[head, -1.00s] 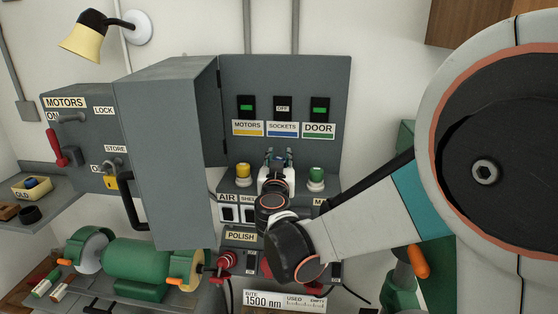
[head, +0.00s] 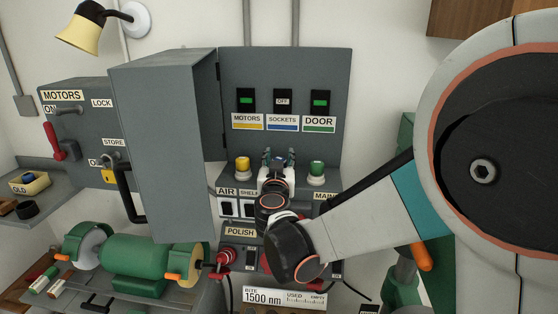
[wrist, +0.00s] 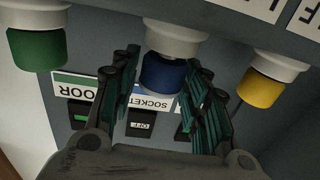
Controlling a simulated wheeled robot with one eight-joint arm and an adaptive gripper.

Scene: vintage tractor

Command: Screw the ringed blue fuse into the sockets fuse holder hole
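In the head view my gripper (head: 280,156) is at the sockets position, between the yellow fuse (head: 243,163) and the green fuse (head: 316,167). There my wrist hides most of the blue fuse and its holder. The hole and threads are hidden.
A grey panel (head: 285,75) with three black switches stands behind. MOTORS and DOOR show green; the SOCKETS switch (head: 283,101) reads OFF. A large grey cabinet door (head: 163,150) stands open at left. A bench grinder (head: 135,262) and OLD tray (head: 28,184) lie lower left.

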